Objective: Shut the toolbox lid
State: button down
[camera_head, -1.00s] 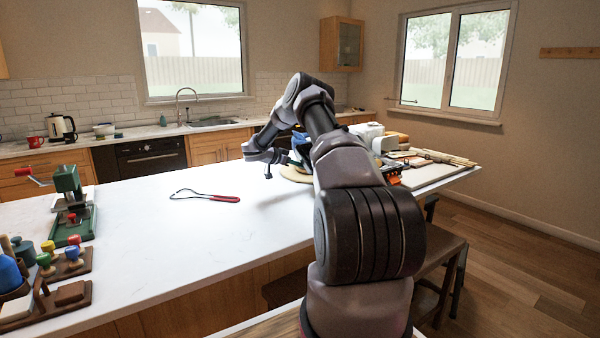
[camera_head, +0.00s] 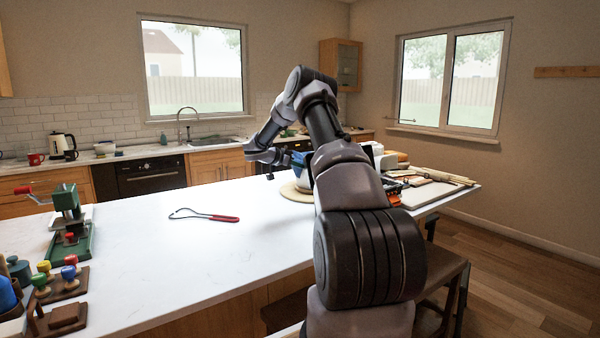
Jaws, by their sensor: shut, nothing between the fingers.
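My gripper (camera_head: 269,174) hangs at the end of my bent arm, above the far part of the white island counter (camera_head: 150,235). Its small dark fingers are shut with nothing between them. I cannot clearly make out the toolbox or its lid. A partly hidden orange and black object (camera_head: 393,197) sits just right of my arm, and I cannot tell whether it is part of the toolbox. My arm covers much of that area. A blue and white bowl-like thing (camera_head: 301,177) stands on a round tan board (camera_head: 292,194), right of the gripper and partly behind my arm.
A looped tool with a red handle (camera_head: 222,218) lies on the open counter. A green press-like device (camera_head: 70,215) and a rack of coloured knobs (camera_head: 62,285) stand at the left. Boards and sticks (camera_head: 440,178) lie at the right end. A dark stool (camera_head: 435,280) stands below.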

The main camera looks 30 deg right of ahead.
jog(key=shift+s+d+r, duration=0.1)
jog(key=shift+s+r, duration=0.55)
jog(key=shift+s, duration=0.35)
jog(key=shift+s+d+r, duration=0.1)
jog(key=shift+s+r, duration=0.55)
jog(key=shift+s, duration=0.35)
jog(key=s, duration=0.5)
jog(key=shift+d+r, duration=0.2)
jog(key=shift+r, duration=0.25)
jog(key=a+r, duration=0.6)
jog(key=r, duration=0.1)
jog(key=shift+s+a+r, duration=0.15)
jog(key=shift+s+r, duration=0.15)
jog(key=shift+r, duration=0.05)
